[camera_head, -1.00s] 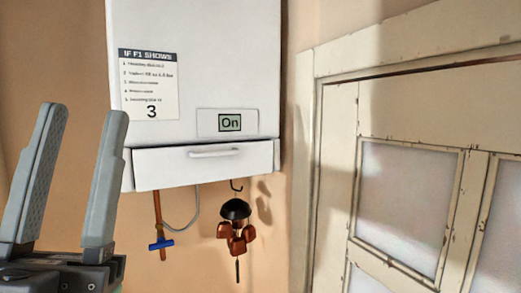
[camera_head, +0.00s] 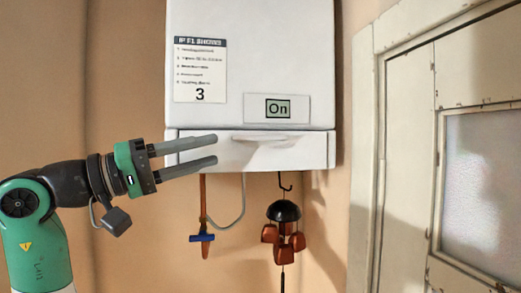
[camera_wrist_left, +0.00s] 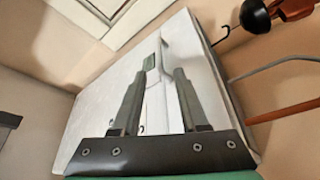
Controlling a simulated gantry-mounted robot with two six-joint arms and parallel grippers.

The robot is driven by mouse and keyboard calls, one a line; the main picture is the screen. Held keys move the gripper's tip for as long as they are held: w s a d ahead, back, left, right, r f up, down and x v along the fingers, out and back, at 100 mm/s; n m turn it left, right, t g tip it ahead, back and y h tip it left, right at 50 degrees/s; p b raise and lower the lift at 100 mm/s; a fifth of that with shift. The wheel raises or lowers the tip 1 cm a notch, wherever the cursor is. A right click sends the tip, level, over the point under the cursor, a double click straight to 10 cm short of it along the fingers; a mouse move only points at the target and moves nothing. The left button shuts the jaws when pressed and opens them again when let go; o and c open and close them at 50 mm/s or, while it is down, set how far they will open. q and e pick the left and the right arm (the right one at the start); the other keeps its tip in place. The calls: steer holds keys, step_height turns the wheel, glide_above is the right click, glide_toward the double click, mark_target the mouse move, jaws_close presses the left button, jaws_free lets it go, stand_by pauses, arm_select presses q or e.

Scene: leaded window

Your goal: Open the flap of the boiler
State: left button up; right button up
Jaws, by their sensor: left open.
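The white boiler (camera_head: 255,65) hangs on the wall, with its flap (camera_head: 312,152) as a shut panel along the bottom. A pale horizontal handle (camera_head: 272,136) sits near the flap's top edge. My left gripper (camera_head: 217,148) is open and empty, its fingers pointing right across the flap's left part. The handle lies just right of the fingertips, which look apart from it. In the left wrist view the boiler (camera_wrist_left: 100,95) lies tilted beyond the open fingers (camera_wrist_left: 163,72), with the flap (camera_wrist_left: 200,75) partly hidden behind them. My right gripper is not in view.
A wind chime (camera_head: 284,212) hangs from a hook below the boiler, beside a copper pipe with a blue valve (camera_head: 202,238). A worn cream door (camera_head: 405,170) stands at the right.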

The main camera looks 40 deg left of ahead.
mark_target(260, 138)
arm_select(q)
steer(key=p+x, duration=0.2)
steer(key=x, duration=0.3)
steer(key=p+x, duration=0.2)
steer(key=x, duration=0.4)
steer(key=shift+s+d+r, duration=0.1)
steer(key=shift+d, duration=0.15)
steer(key=shift+w+d, duration=0.1)
steer(key=shift+w, duration=0.3)
jaws_close()
stand_by(0.5)
